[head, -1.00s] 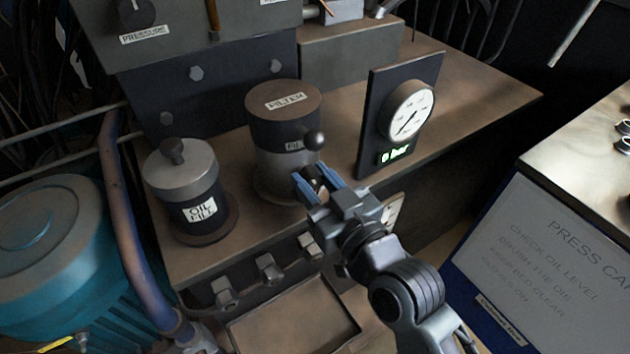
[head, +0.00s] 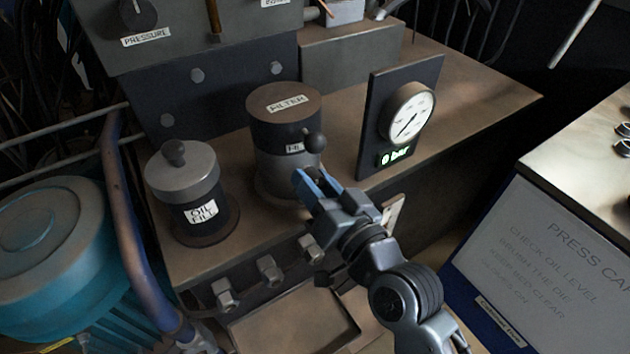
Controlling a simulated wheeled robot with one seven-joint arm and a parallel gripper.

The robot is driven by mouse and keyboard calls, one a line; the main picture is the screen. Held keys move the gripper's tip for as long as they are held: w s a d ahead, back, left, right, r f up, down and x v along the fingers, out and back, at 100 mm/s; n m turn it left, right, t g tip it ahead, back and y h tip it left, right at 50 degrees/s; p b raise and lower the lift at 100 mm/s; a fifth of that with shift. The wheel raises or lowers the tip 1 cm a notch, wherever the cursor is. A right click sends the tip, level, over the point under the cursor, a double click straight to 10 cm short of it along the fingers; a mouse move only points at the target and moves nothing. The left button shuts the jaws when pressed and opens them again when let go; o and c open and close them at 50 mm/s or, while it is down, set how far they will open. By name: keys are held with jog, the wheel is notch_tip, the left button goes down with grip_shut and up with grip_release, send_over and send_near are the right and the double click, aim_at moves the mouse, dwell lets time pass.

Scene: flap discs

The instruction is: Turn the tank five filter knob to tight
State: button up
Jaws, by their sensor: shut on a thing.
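The filter (head: 285,125) is a dark cylinder with a grey lower band, labelled FILTER on its brown top. A dark ball knob (head: 315,141) sticks out at its right front, above my gripper and apart from it. My gripper (head: 308,180) has blue fingers and is at the filter's lower right front. The fingers are close together, shut on a small dark knob (head: 316,172) that they mostly hide. I cannot tell how this knob joins the filter or which way it is turned. No "tank five" or "tight" mark is readable.
A gauge panel (head: 431,80) with a dial and a green "0 bar" display stands right of the filter. An oil fill canister (head: 188,187) stands to the left. Several bolt fittings (head: 269,268) line the bench's front edge. A sign board (head: 520,245) stands at the right.

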jog(key=o, duration=1)
jog(key=shift+o, duration=0.2)
jog(key=v, duration=0.7)
jog(key=shift+s+d, duration=0.25)
jog(key=shift+s, duration=0.1)
